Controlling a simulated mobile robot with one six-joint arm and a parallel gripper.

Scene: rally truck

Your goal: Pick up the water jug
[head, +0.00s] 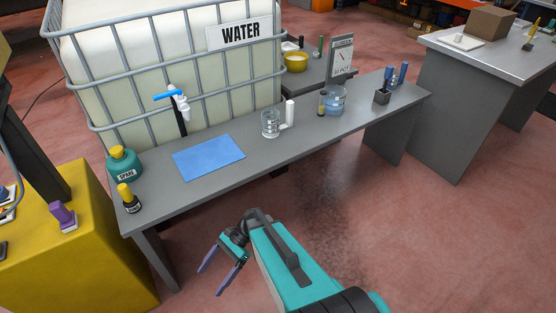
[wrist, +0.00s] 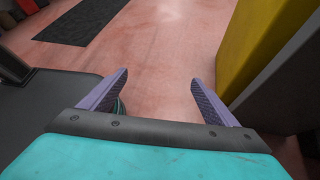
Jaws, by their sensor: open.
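The water jug (head: 271,124) looks like a clear, upright vessel with a white handle on its right side. It stands near the middle of the grey bench in the head view. My gripper (head: 209,281) is open and empty, in front of the bench and well apart from the jug. In the wrist view my gripper's two purple fingers (wrist: 159,78) are spread with only floor between them. The jug is not in the wrist view.
The grey bench (head: 215,187) also holds a blue mat (head: 208,157), a teal SPARE bottle (head: 124,164), a yellow-topped bottle (head: 129,198) and a clear bluish container (head: 336,101). A caged WATER tank (head: 170,70) with a blue-handled tap (head: 179,100) stands behind. Floor in front is clear.

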